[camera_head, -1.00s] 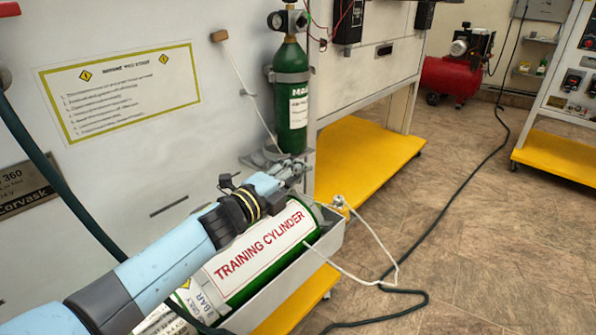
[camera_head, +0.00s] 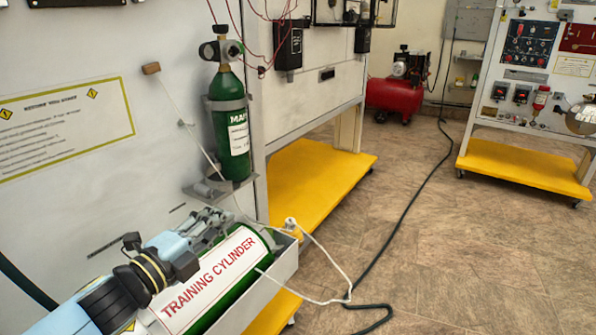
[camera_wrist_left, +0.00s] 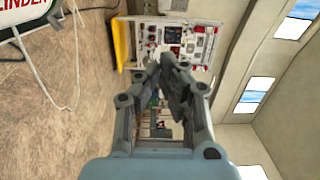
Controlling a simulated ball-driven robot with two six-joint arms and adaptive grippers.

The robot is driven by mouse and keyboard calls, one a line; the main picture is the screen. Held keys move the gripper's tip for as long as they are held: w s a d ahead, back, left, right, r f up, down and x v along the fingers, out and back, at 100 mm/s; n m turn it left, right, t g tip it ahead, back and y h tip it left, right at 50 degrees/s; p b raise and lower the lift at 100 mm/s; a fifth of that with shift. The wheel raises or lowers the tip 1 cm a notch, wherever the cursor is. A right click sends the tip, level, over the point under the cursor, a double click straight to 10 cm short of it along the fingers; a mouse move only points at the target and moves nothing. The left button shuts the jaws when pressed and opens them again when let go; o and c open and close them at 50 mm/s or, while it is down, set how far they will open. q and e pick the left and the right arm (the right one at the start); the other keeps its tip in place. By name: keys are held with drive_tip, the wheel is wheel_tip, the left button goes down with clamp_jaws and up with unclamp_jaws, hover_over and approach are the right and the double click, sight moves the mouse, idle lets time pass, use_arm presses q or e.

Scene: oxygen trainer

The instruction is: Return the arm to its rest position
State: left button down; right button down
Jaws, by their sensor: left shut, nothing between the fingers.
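My left arm comes in at the lower left of the head view, above a green training cylinder (camera_head: 245,285) with a white label, which lies in a grey tray. My left gripper (camera_head: 215,218) is near the far end of that cylinder, below the upright green bottle, and looks empty. In the left wrist view its fingers (camera_wrist_left: 166,62) come together with nothing between them. A corner of the cylinder's label shows at the top left there. My right gripper is not in view.
The upright green bottle (camera_head: 229,125) stands in a bracket on the grey panel. A white cord (camera_head: 325,255) loops beside the tray. A dark hose (camera_head: 415,195) crosses the brown floor. A red compressor (camera_head: 393,95) and a trainer bench (camera_head: 530,170) stand farther back.

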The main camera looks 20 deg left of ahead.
use_arm(q)
drive_tip(key=s+a+f+n+g+y, duration=0.2)
drive_tip(key=s+a+n+g+y, duration=0.2)
drive_tip(key=s+n+g+y, duration=0.65)
drive_tip(key=s+d+n+g+h, duration=0.25)
drive_tip(key=s+n, duration=0.25)
drive_tip(key=s, duration=0.4)
drive_tip(key=s+d+n+g+h, duration=0.1)
drive_tip(key=s+d+n+h, duration=0.25)
drive_tip(key=s, duration=0.45)
drive_tip(key=s+a+f+n+g, duration=0.1)
drive_tip(key=s+a+f, duration=0.1)
drive_tip(key=f, duration=1.2)
drive_tip(key=s+a+f+g, duration=0.1)
drive_tip(key=s+a+f, duration=0.1)
drive_tip(key=f, duration=1.2)
drive_tip(key=s+f, duration=1.3)
drive_tip(key=s, duration=0.4)
drive_tip(key=shift+a+f+g+y, duration=0.2)
drive_tip(key=shift+f+g+y, duration=0.05)
drive_tip(key=shift+g+y, duration=0.15)
